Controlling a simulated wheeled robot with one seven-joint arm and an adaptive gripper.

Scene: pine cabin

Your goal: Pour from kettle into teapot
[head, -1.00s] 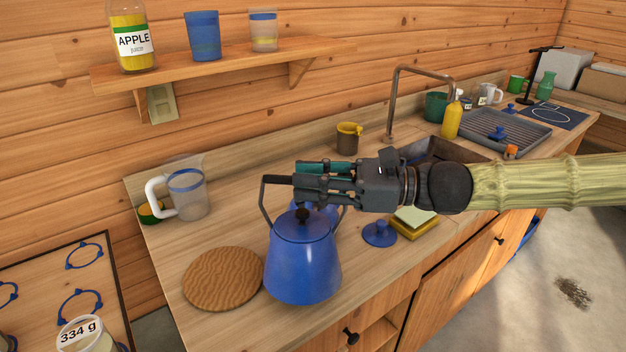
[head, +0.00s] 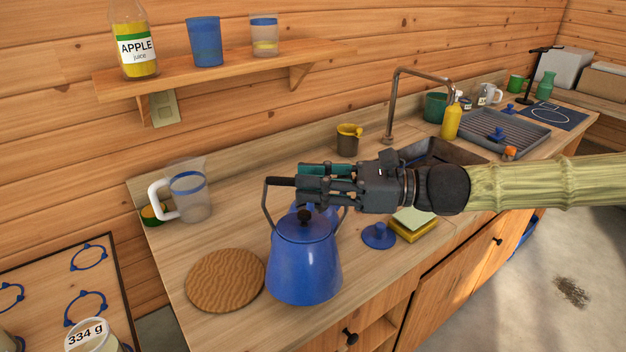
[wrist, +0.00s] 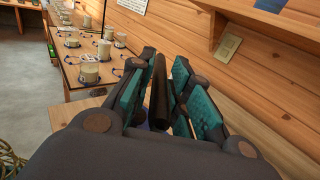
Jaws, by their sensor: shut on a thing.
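The blue kettle (head: 304,268) with a dark lid knob and a raised bail handle is upright over the counter's front part. I cannot tell whether its base touches the counter. My gripper (head: 312,183) is shut on the kettle's dark handle grip from the right. In the wrist view the grip (wrist: 158,95) lies between the teal finger pads. A second blue body (head: 328,214), perhaps the teapot, shows just behind the kettle and is mostly hidden by it and my gripper. A blue lid (head: 378,236) lies on the counter to the right.
A round wooden trivet (head: 224,281) lies left of the kettle. A clear pitcher (head: 187,194) stands behind it. A yellow-green sponge stack (head: 412,226) lies beside the blue lid. A brown cup (head: 348,140), faucet (head: 392,105) and sink are farther back. A shelf (head: 225,68) hangs above.

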